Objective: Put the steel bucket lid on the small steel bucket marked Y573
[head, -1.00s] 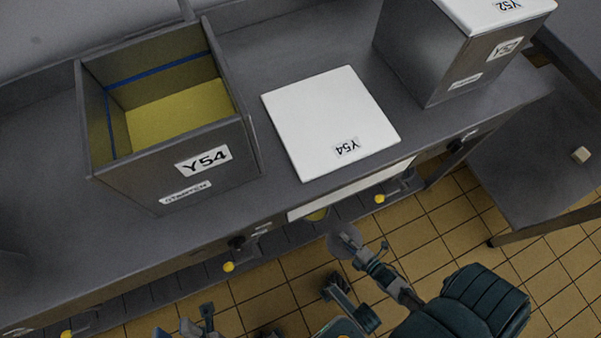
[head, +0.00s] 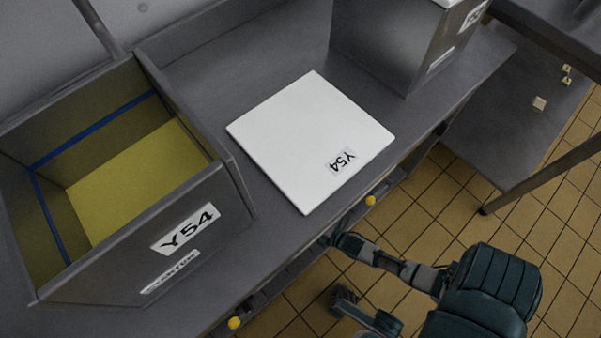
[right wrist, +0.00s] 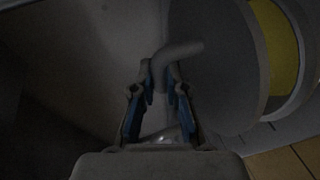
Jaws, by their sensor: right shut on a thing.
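In the right wrist view my right gripper (right wrist: 160,75) is shut on a bent grey handle (right wrist: 178,52). A large grey disc, apparently the steel bucket lid (right wrist: 222,65), is right beside the handle and tilted in the picture. Beyond its right edge, a pale curved rim (right wrist: 304,40) with yellow inside shows, apparently an open bucket; no Y573 mark is readable. My left gripper is out of view.
An open steel box marked Y54 (head: 150,250), yellow inside, stands on the grey counter (head: 245,90). A white square lid marked Y54 (head: 310,135) lies beside it. Another steel box (head: 385,45) stands behind. A lower grey table (head: 510,140) is at right; tiled floor lies between.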

